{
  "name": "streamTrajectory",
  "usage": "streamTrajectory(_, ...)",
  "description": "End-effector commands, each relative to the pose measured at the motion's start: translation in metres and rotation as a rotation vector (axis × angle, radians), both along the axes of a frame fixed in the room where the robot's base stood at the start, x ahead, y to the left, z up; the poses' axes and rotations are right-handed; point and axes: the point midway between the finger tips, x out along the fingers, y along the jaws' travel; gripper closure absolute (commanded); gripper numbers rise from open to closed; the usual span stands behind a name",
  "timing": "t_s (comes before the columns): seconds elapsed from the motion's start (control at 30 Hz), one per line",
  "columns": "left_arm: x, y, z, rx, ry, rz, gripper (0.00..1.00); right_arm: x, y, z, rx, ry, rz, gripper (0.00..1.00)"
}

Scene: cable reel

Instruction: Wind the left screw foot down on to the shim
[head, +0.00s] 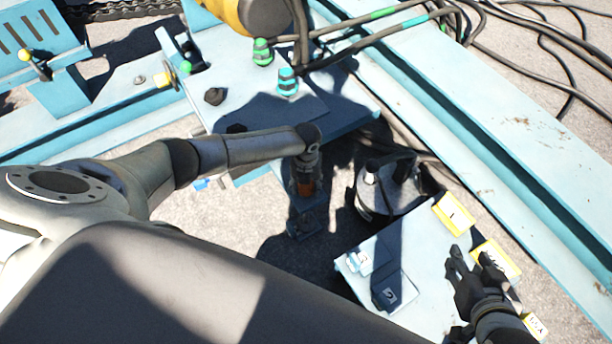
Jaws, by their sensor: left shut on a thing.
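My left arm reaches across the middle, and its gripper (305,182) points down in shadow beside the blue machine plate (345,115). Shadow hides whether the two touch. My right gripper (470,265) is at the lower right, with its fingers spread and empty, above the edge of a light-blue tray (435,285).
A dark round object (388,188) stands right of my left gripper. Blue beams (480,130) run along the right. Black cables (540,40) lie at the upper right.

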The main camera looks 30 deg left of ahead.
Motion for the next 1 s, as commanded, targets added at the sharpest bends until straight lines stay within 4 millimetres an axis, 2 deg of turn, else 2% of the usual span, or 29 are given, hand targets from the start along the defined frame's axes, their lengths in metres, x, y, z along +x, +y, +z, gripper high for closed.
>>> streamTrajectory(0.2,-0.001,-0.002,-0.001,-0.004,0.002,-0.125,0.77,0.013,0.003,0.009,0.011,-0.063,0.004,0.61)
streamTrajectory(0.4,-0.001,-0.002,-0.001,-0.004,0.003,-0.188,0.77,0.016,0.005,0.012,0.018,-0.088,0.007,0.61)
streamTrajectory(0.97,-0.002,-0.002,0.000,-0.003,0.003,-0.213,0.77,0.017,0.007,0.013,0.025,-0.098,0.007,0.61)
streamTrajectory(1.0,-0.002,-0.002,0.000,-0.003,0.003,-0.213,0.48,0.017,0.007,0.013,0.025,-0.098,0.007,0.61)
